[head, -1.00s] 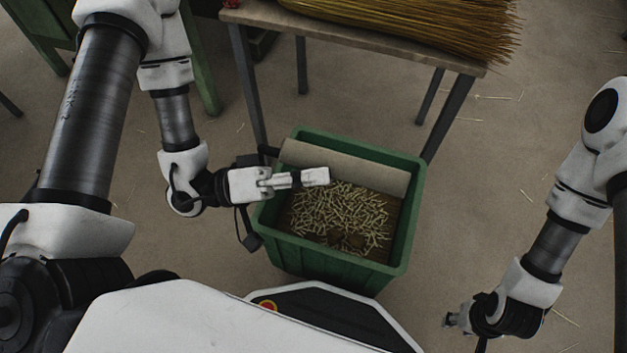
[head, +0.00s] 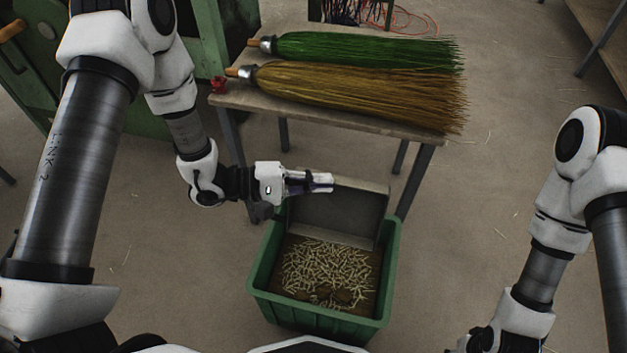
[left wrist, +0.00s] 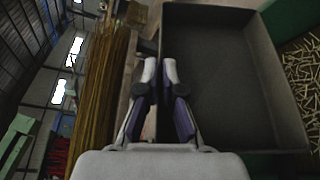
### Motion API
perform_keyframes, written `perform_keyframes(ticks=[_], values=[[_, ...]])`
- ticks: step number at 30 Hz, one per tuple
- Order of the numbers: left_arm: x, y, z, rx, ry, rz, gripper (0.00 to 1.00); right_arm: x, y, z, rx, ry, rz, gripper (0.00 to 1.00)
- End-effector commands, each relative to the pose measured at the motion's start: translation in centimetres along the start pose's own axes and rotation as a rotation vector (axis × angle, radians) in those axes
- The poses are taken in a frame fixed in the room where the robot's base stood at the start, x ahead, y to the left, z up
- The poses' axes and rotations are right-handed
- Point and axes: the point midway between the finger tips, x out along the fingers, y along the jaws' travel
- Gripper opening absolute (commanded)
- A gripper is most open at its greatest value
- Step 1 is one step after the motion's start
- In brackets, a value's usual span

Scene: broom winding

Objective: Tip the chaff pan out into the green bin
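The chaff pan (head: 338,217) is a grey, shallow tray. It stands tilted on edge at the far side of the green bin (head: 258,279), its bare inside facing me. In the left wrist view the pan (left wrist: 215,70) shows empty beside my fingers. My left gripper (head: 328,182) is shut at the pan's upper edge; the left wrist view shows the fingers (left wrist: 159,68) close together there, their exact grip partly hidden. Pale chaff (head: 325,270) lies in the bin. My right gripper (head: 466,345) is at the bottom edge, mostly cut off.
A table (head: 290,108) behind the bin holds a green broom (head: 365,52) and a straw-coloured broom (head: 350,92). A small red object (head: 218,85) sits at its left corner. Green machinery stands at the back left. The floor right of the bin is clear.

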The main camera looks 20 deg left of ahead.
Motion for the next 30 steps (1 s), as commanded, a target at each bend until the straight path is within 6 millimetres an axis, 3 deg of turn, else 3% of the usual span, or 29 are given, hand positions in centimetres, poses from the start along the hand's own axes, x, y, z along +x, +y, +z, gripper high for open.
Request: perform_keyframes(ticks=[1,5,18,30], values=[[0.2,0.7,-0.6,-0.043,0.000,-0.021,0.00,-1.3,0.0,0.0,0.000,0.000,0.000,0.40],[1.1,0.7,-2.6,-0.180,0.003,-0.079,0.00,-2.6,0.0,0.0,0.000,0.000,0.000,0.40],[3.8,-3.3,-9.1,-0.644,0.010,-0.275,0.00,-0.5,0.0,0.0,0.000,0.000,0.000,0.40],[5.2,-7.8,-12.4,-1.011,0.015,-0.430,0.00,2.6,0.0,0.0,0.000,0.000,0.000,0.40]])
